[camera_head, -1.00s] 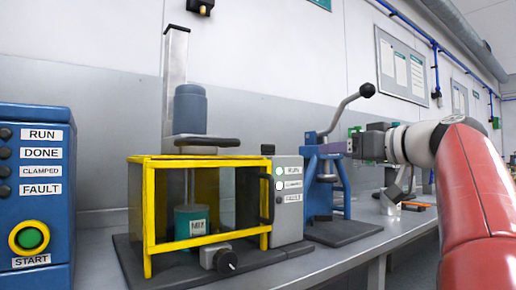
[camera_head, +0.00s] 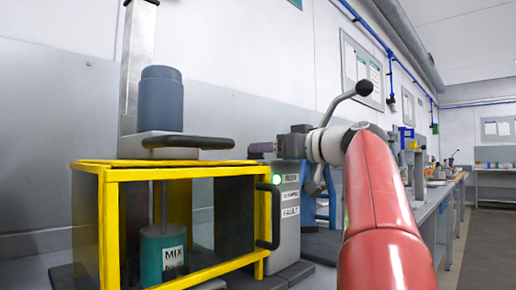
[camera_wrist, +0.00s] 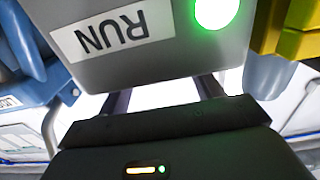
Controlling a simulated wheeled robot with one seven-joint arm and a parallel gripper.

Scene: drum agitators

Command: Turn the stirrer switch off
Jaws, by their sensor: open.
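The stirrer is a yellow frame (camera_head: 185,173) with a grey-blue motor (camera_head: 160,99) above it and a teal MIX pot (camera_head: 160,258) inside. The lamp also shows lit in the wrist view (camera_wrist: 215,10), beside an upside-down RUN label (camera_wrist: 112,33). My gripper (camera_head: 259,148) is open, just above the box top. In the wrist view, my gripper's fingers (camera_wrist: 163,96) are apart beside the box face, with nothing seen between them. I cannot make out the switch now.
A black handle (camera_head: 190,142) sticks out on top of the frame, left of my gripper. A blue press with a black-knobbed lever (camera_head: 345,100) stands behind my arm.

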